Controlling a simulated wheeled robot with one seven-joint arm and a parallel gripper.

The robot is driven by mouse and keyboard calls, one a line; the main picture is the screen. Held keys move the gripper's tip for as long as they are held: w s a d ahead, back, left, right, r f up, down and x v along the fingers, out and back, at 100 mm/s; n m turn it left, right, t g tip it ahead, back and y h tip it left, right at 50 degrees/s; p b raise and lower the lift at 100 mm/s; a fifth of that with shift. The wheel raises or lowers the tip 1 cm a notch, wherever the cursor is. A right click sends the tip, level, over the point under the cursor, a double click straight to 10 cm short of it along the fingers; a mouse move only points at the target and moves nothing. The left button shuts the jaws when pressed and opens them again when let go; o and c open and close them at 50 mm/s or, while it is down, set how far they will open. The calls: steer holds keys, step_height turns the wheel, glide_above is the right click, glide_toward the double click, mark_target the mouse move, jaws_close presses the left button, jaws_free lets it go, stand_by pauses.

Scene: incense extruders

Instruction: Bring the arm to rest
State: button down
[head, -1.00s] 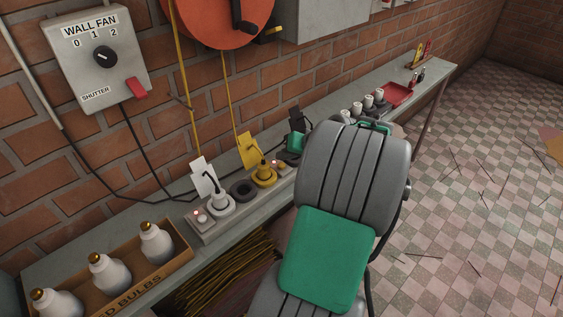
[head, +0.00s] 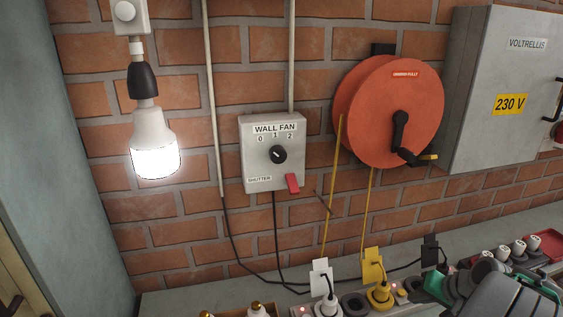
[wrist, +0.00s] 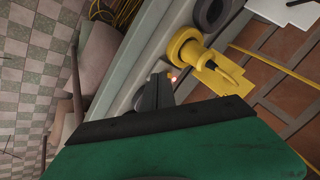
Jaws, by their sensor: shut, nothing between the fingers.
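My gripper (wrist: 155,90) shows in the wrist view as dark fingers, together and empty, past the edge of my green hand. The fingers point down at the power strip, close to its small lit light and beside the yellow plug (wrist: 187,48). I cannot tell whether they touch the strip. In the head view my grey arm lies at the lower right, partly cut off by the frame, over the far part of the bench. The fingertips cannot be made out there.
The bench along the brick wall carries a white plug (head: 327,306), the yellow plug (head: 379,294) and a red tray (head: 545,243).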

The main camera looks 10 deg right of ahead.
steer(key=s+a+f+m+g, duration=0.1)
steer(key=s+a+f+g, duration=0.2)
steer(key=s, duration=0.4)
steer(key=s+a+f+m+g, duration=0.1)
steer(key=s+a+g, duration=0.2)
steer(key=s+a, duration=0.25)
steer(key=w+a+r+n+t, duration=0.1)
steer(key=w+a+r+n, duration=0.1)
steer(key=a, duration=0.5)
steer(key=w+a+r+n+h+p, duration=0.1)
steer(key=w+a+r+n, duration=0.2)
steer(key=a+r, duration=0.3)
steer(key=w+a+r+n+t+p, duration=0.1)
steer(key=a+r+n, duration=0.3)
steer(key=a, duration=0.4)
steer(key=shift+w+a+r+n+t, duration=0.15)
steer(key=shift+w+a+n+t, duration=0.2)
steer(key=shift+w, duration=0.35)
